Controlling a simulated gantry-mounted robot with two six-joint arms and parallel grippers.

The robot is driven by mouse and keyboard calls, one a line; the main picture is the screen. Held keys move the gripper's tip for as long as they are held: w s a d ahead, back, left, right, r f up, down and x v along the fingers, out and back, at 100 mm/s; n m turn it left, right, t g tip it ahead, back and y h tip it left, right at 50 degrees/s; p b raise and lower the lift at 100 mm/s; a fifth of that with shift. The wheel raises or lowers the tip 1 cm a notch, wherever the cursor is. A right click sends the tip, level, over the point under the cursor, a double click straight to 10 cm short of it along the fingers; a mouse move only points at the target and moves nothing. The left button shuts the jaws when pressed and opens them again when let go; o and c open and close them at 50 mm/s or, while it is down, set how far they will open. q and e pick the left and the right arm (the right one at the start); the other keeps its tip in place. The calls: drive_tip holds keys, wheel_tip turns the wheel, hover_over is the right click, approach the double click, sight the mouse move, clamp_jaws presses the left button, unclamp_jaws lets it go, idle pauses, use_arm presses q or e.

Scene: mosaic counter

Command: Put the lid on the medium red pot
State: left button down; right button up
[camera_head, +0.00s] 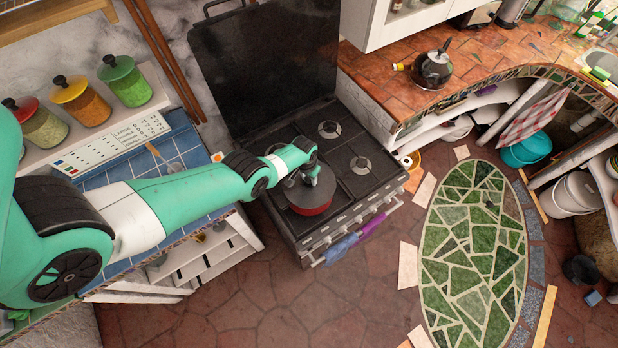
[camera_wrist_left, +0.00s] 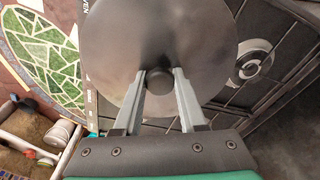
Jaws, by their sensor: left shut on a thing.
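The red pot (camera_head: 310,209) is on the front left part of the stove top, with its red side showing below a grey lid (camera_head: 325,194). The lid covers the pot's top in the head view; I cannot tell whether it rests on the rim or hangs just above. My left gripper (camera_head: 312,178) is over the lid. In the left wrist view, its fingers (camera_wrist_left: 160,77) are shut on the dark knob (camera_wrist_left: 159,78) of the round lid (camera_wrist_left: 160,35), which hides the pot. My right gripper is in neither view.
The black stove (camera_head: 350,185) has free burners behind and to the right of the pot; its raised cover (camera_head: 265,65) stands at the back. A kettle (camera_head: 433,68) is on the right counter. Jars (camera_head: 82,102) line the left shelf. Towels (camera_head: 342,247) hang on the stove front.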

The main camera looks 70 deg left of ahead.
use_arm(q)
unclamp_jaws()
idle(0.4)
wheel_tip(320, 180, up, 7)
drive_tip(key=p, duration=0.7)
drive_tip(key=shift+r, duration=0.1)
idle(0.5)
